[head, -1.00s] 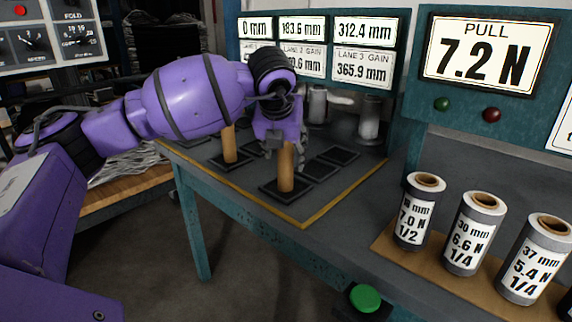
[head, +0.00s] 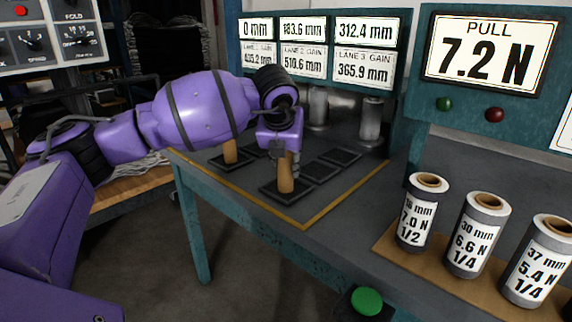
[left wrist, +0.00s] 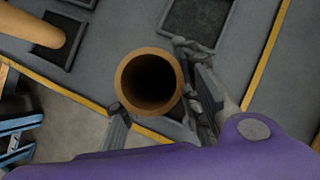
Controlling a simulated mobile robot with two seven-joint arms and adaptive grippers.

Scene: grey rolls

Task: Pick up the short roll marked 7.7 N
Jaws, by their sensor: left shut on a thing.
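A bare brown tube (head: 286,180) stands upright on a black square pad on the bench. My left gripper (head: 283,157) is over it from above and shut on its upper part. The left wrist view shows the tube's open round end (left wrist: 122,84) between my fingers. Three grey rolls stand at the right, labelled 7.0 N (head: 415,215), 6.6 N (head: 472,235) and 5.4 N (head: 536,265). I can read no 7.7 N label in view. My right gripper is not in view.
A second brown tube (head: 230,151) stands on another pad to the left. Metal cylinders (head: 370,120) stand at the back. The rolls stand on a brown board (head: 385,245). A green button (head: 366,301) sits below the bench edge. A display (head: 487,50) reads PULL 7.2 N.

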